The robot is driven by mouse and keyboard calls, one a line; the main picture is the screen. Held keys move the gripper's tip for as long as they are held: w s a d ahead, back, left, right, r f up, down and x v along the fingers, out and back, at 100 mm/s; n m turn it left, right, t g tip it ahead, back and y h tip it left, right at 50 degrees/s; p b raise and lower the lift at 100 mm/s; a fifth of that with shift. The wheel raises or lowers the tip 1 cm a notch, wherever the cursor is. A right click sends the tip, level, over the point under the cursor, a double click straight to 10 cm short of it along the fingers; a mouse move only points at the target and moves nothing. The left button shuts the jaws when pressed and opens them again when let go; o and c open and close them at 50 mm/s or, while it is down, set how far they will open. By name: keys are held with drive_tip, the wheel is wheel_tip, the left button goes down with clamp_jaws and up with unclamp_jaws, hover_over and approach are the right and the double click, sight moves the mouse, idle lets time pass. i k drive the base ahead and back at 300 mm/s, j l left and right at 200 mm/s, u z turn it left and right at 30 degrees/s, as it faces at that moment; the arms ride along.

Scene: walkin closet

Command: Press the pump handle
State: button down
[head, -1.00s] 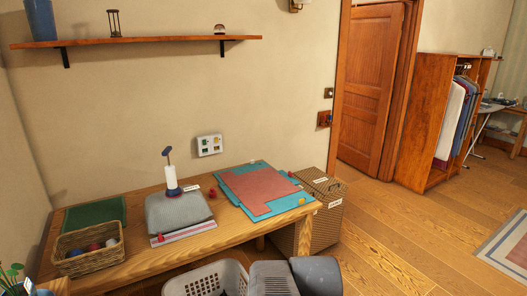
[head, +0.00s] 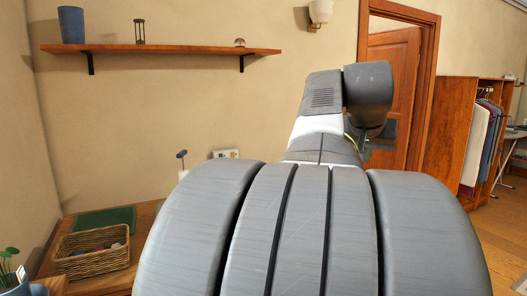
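The pump shows only in part: its small dark blue handle (head: 181,154) stands up on a thin stem above a white body (head: 183,174). The rest of the pump is hidden behind my grey arm, which fills the lower middle of the view. The end of my arm, with my gripper (head: 378,148), is to the right of the pump, in front of the door. It is apart from the handle in the picture. Its fingers are small, dark and mostly covered by the arm, so their opening cannot be made out.
A wicker basket (head: 92,262) and a green mat (head: 98,221) lie on the wooden table (head: 143,218) at left. A white panel (head: 226,154) is on the wall behind the pump. A wall shelf (head: 160,49) hangs above. A wooden door (head: 392,50) and wardrobe (head: 450,130) stand at right.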

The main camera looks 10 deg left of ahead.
sight(180, 156)
drive_tip(key=i+j, duration=0.25)
drive_tip(key=i, duration=0.2)
drive_tip(key=i+j, duration=0.25)
drive_tip(key=i, duration=0.2)
drive_tip(key=i+j, duration=0.25)
drive_tip(key=i, duration=0.25)
drive_tip(key=u, duration=1.65)
